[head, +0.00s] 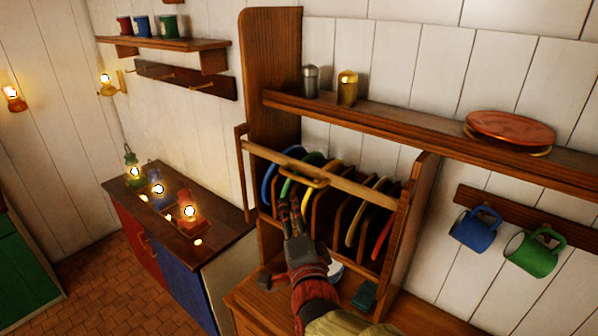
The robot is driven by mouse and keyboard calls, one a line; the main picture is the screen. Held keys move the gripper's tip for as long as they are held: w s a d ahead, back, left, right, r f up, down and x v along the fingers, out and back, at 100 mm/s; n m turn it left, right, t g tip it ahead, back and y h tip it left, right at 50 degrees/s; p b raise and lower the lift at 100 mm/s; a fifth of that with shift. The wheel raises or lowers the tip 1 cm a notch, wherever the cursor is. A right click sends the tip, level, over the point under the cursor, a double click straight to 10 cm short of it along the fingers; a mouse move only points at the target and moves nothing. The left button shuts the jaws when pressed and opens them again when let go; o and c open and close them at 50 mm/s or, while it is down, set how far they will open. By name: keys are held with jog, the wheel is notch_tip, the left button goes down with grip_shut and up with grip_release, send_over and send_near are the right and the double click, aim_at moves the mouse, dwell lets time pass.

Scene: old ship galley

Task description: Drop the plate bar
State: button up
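The plate bar (350,187) is a wooden rail running across the front of the plate rack (417,215), high on the rack. A small pale handle (308,181) sits near its middle. Behind the bar, several coloured plates stand on edge between wooden dividers, including a blue plate (268,180), a green plate (309,164) and a red plate (382,237). My gripper (289,198) is in front of the rack, its fingers pointing up just below and left of the handle. I cannot tell whether the fingers touch the bar or are closed.
A counter (250,296) lies below the rack, with a dark green object (365,295) and a partly hidden pale round object (335,271). Mugs hang at right. A lamp-topped cabinet (225,237) stands left.

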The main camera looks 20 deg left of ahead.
aim_at(295, 175)
jog(key=shift+w+a+r+m+t+p, duration=0.15)
jog(key=shift+w+a+r+m+t, duration=0.2)
jog(key=shift+w+r, duration=0.65)
jog(key=shift+w+a+r+m+t+p, duration=0.2)
jog(key=shift+w+r+m, duration=0.35)
jog(key=shift+w, duration=0.85)
jog(key=shift+w+a+r+m+t+p, duration=0.1)
jog(key=shift+w+a+r+m+t, duration=0.2)
jog(key=shift+w+r, duration=0.75)
jog(key=shift+w+f, duration=0.15)
jog(key=shift+f, duration=0.05)
jog(key=c, duration=0.3)
jog(key=c, duration=0.4)
grip_shut()
